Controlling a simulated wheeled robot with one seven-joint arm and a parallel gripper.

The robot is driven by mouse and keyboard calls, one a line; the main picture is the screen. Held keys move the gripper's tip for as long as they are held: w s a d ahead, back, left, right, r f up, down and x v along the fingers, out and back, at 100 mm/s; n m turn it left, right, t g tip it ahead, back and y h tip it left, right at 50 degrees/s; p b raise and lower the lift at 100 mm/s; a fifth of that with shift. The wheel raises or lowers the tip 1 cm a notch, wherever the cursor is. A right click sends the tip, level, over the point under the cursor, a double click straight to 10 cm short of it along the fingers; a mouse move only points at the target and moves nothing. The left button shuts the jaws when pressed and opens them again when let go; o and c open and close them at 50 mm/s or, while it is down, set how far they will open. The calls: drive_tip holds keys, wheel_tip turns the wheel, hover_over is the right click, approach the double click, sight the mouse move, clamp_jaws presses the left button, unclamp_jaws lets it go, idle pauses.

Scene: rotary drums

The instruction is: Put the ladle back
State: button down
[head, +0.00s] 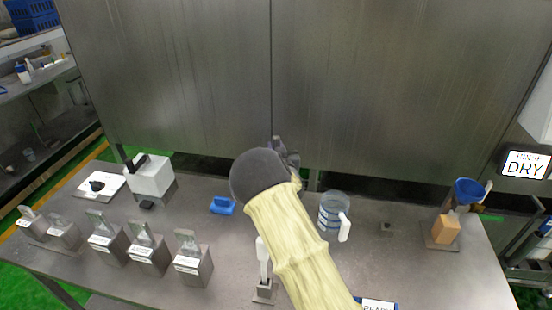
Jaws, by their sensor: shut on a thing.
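My gripper (287,157) shows only in part past the dark round wrist of my arm, over the back of the steel table. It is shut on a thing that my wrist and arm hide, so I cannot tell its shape. I cannot clearly make out the ladle. A slim white utensil (263,262) stands upright at a small metal stand (264,292) near the front edge, beside my sleeve. I cannot tell whether it is a ladle.
A clear jug (333,208) with a white handle stands right of my arm. A blue item (222,205) lies to the left. Several metal holders with clear scoops line the left front. A blue funnel (467,190) stands at right. A steel wall (400,90) closes the back.

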drive_tip(key=shift+w+d+f+p, duration=0.15)
drive_tip(key=shift+f+p, duration=0.55)
drive_tip(key=shift+f, duration=1.45)
drive_tip(key=c, duration=1.5)
unclamp_jaws()
drive_tip(key=shift+a, duration=0.25)
drive_tip(key=o, duration=0.3)
drive_tip(key=shift+s, duration=0.25)
drive_tip(key=shift+d, duration=0.1)
drive_tip(key=shift+w, duration=0.1)
